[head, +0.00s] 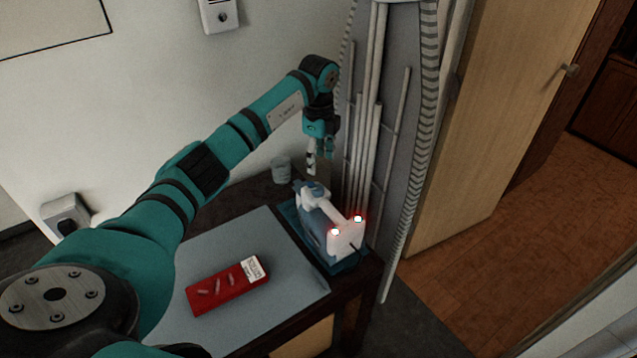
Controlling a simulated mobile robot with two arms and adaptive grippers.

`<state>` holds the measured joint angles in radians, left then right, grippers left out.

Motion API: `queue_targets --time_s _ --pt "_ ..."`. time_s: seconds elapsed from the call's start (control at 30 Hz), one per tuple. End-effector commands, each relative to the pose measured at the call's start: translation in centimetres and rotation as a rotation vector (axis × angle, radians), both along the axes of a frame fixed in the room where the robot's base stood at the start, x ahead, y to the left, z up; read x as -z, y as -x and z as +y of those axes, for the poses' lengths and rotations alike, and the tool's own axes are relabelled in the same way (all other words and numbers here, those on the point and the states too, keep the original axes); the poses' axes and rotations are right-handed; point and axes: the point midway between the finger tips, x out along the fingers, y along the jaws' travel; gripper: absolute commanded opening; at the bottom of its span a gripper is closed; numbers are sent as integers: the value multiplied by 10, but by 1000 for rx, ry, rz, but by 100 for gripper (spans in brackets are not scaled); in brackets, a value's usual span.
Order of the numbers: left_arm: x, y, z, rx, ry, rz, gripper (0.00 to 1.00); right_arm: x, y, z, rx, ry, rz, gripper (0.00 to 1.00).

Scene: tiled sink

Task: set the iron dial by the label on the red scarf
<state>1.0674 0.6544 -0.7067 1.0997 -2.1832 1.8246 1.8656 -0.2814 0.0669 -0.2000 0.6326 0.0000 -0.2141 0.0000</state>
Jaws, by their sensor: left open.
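A white and blue iron (327,222) stands on a blue pad (348,262) at the right end of the dark table. Two red lights glow at its near end; I cannot make out its dial or setting. A folded red scarf (222,290) lies on the grey mat to the left of the iron. A white label (251,269) with dark print is at the scarf's upper right corner; its print is too small to read. My left gripper (318,165) is open, pointing down just above the far end of the iron. I cannot tell whether it touches. My right gripper is not in view.
A grey mat (240,245) covers most of the table. A pale cup (281,169) stands at the back, left of the gripper. A grey column with vertical pipes (385,130) rises close behind the iron. A wooden door (490,120) stands at the right.

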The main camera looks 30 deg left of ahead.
Motion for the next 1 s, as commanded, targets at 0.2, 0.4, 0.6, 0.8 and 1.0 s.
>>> queue_targets --time_s 0.2,0.4,0.6,0.8,1.0 --pt "47 1 0 0 0 3 56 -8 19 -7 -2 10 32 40" --pt "79 0 0 1 0 2 56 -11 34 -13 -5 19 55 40" --pt "93 0 0 2 1 0 56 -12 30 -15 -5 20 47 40" --pt "95 0 0 2 0 -1 56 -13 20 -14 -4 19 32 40" --pt "94 0 0 2 0 -1 40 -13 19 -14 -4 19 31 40"
